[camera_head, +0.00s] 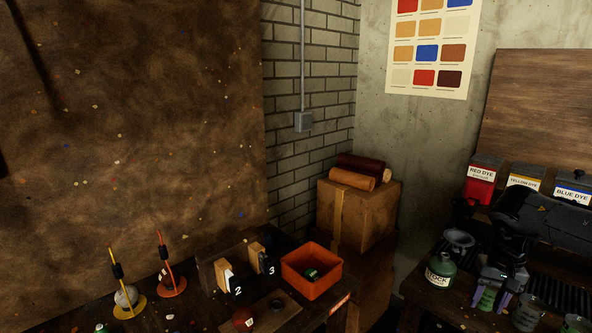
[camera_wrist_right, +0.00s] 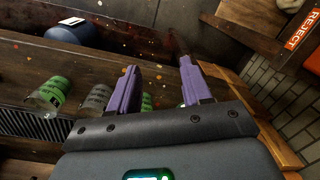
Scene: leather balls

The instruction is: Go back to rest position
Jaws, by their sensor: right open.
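My right gripper (camera_head: 493,302) is over the right-hand bench, fingers pointing down, with a green cup (camera_head: 487,298) showing between its purple fingertips. In the right wrist view my right gripper (camera_wrist_right: 157,72) has its fingers wide apart with nothing gripped. That view shows a green cup (camera_wrist_right: 48,93) and a grey cup (camera_wrist_right: 94,103) on the bench left of the fingers. Another cup (camera_wrist_right: 147,103) is partly hidden behind the left finger. My left gripper is not in view.
A green jar (camera_head: 440,271) and a funnel (camera_head: 459,241) stand left of my right gripper. Dye boxes (camera_head: 482,181) stand behind it. On the left bench are an orange bin (camera_head: 322,287) holding a dark green ball, a red ball (camera_head: 243,319) and two wire stands (camera_head: 171,288).

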